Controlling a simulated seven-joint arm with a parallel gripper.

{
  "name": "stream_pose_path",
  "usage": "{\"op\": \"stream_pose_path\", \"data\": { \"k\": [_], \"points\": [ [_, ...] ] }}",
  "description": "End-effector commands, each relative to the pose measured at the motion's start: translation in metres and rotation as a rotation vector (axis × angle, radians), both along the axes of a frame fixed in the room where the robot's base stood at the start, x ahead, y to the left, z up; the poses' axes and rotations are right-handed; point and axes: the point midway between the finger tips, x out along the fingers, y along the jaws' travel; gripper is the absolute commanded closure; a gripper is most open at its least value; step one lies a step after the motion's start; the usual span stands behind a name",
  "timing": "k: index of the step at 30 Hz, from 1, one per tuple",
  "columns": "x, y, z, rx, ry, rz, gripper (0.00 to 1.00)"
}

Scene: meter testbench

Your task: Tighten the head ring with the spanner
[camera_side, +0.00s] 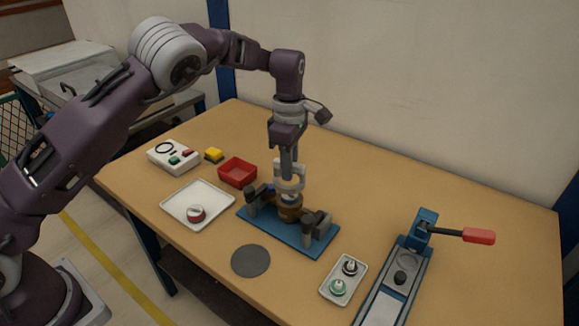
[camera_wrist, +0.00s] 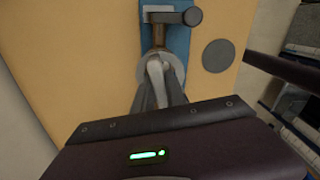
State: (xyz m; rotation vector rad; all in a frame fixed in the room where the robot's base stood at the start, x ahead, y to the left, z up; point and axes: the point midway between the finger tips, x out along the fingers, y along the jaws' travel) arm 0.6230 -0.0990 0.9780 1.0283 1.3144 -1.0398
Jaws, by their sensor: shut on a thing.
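My gripper (camera_side: 288,168) points straight down over the blue fixture (camera_side: 262,234) and is shut on the light grey spanner (camera_side: 289,184). In the wrist view my gripper's fingers (camera_wrist: 160,88) close on the spanner's upright grey part (camera_wrist: 155,67). The spanner's round lower part sits around or just on top of the brass-coloured meter body (camera_side: 290,213), which stands between the fixture's dark clamps. The head ring is mostly hidden by the spanner, so I cannot tell how fully they engage.
A dark disc (camera_side: 250,260), small parts tray (camera_side: 330,295) and red-handled blue bench device (camera_side: 420,235) are in front and right.

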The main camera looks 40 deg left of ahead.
Motion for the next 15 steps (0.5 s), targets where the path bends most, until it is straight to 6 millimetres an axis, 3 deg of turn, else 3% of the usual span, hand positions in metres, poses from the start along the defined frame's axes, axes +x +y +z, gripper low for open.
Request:
{"op": "stream_pose_path", "data": {
  "k": [3,8,11,15],
  "points": [
    [0.0007,0.0002,0.0032,-0.004,-0.003,-0.307,1.00],
    [0.0012,0.0001,0.0054,-0.003,-0.006,-0.549,1.00],
    [0.0011,-0.0002,0.0056,-0.001,-0.005,-0.488,1.00],
    [0.0010,-0.0006,0.0054,0.002,-0.006,-0.124,1.00]
  ]
}}
